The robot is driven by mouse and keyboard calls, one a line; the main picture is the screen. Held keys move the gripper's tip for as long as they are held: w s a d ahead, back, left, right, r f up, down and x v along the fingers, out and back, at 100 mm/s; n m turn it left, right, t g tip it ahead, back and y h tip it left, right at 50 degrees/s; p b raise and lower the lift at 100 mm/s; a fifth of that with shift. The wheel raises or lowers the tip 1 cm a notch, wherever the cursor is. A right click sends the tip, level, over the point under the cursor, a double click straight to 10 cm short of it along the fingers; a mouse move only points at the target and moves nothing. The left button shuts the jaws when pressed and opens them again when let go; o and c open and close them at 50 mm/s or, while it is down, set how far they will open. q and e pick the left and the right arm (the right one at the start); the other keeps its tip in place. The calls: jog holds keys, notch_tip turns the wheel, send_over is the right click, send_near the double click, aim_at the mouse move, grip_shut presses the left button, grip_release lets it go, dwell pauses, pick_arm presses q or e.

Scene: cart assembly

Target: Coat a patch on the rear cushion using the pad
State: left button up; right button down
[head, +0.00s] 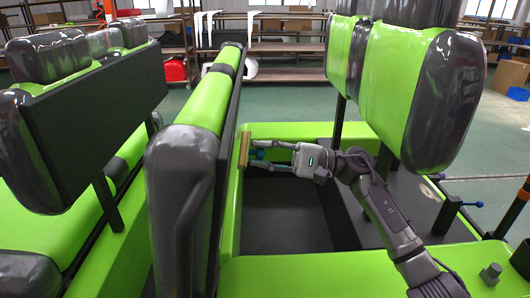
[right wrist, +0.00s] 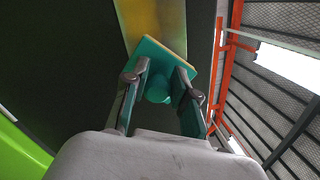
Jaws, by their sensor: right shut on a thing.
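My right gripper (head: 262,155) reaches left across the cart's open floor well. It is shut on the teal knob of the pad (right wrist: 160,98), and the knob sits between both fingers in the right wrist view. The pad (right wrist: 157,60) is a flat teal plate with a thin tan edge. It is up against or very close to the dark back panel of the cushion (right wrist: 70,50); contact is not clear. A yellow patch (right wrist: 152,18) shows on that panel beyond the pad. In the head view the green and dark grey rear cushion (head: 185,180) stands upright. My left gripper is out of view.
Another green and grey seat back (head: 400,90) rises on posts at the right, near my right arm. A dark recessed floor (head: 285,210) lies below the gripper. More seats stand at the left. Shelves (head: 285,45) line the background.

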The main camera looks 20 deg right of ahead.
jog(key=shift+b+x, duration=0.4)
jog(key=shift+x, duration=0.55)
dwell(0.4)
jog(key=b, duration=0.6)
jog(key=shift+s, duration=0.1)
dwell(0.9)
